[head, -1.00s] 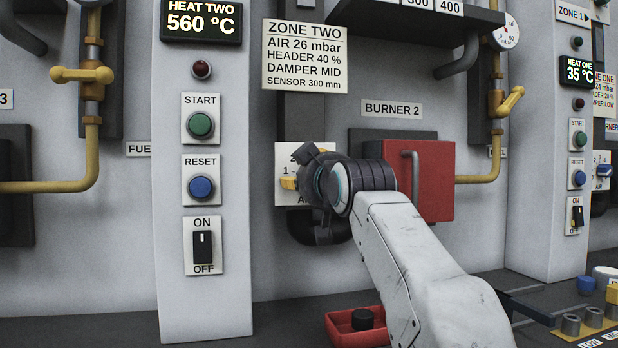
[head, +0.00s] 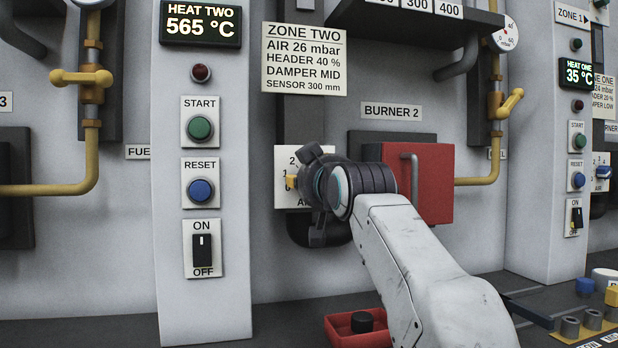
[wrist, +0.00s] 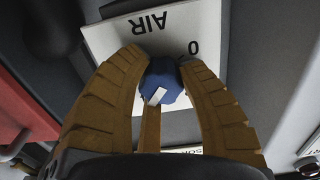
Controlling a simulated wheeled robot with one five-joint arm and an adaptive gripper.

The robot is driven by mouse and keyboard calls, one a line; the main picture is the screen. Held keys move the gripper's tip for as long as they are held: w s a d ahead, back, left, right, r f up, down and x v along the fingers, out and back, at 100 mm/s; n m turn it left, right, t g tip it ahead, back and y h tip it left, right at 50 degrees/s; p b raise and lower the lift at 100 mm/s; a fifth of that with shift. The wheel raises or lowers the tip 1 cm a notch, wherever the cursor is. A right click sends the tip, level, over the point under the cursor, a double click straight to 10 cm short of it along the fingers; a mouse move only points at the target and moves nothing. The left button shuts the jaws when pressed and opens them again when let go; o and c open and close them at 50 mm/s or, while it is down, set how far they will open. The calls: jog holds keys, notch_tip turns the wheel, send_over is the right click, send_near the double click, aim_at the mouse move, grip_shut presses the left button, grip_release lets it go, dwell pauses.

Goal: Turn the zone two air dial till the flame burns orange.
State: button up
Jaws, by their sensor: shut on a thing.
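The zone two air dial (wrist: 165,82) is a blue knob with a white mark, on a white plate lettered AIR (wrist: 212,30), in the wrist view. My gripper (wrist: 163,62) is shut on the dial, its brown fingers around it. In the head view my gripper (head: 293,182) is at the white dial plate (head: 286,158) below the zone two sign (head: 303,58), and it hides the dial and much of the scale. The red burner door (head: 428,180) stands right of it under the Burner 2 label. I see no flame.
The HEAT TWO display (head: 201,22) reads 565 °C. A grey column holds START (head: 200,127), RESET (head: 201,190) and an ON/OFF switch (head: 202,250). A red tray (head: 338,333) with a dark round piece sits on the ledge below my arm.

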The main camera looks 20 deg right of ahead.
jog(key=shift+w+f, duration=0.15)
jog(key=shift+f, duration=0.3)
jog(key=o, duration=1.2)
jog(key=shift+r, duration=0.15)
jog(key=shift+r, duration=0.1)
jog(key=s, duration=1.2)
jog(key=shift+p, duration=0.6)
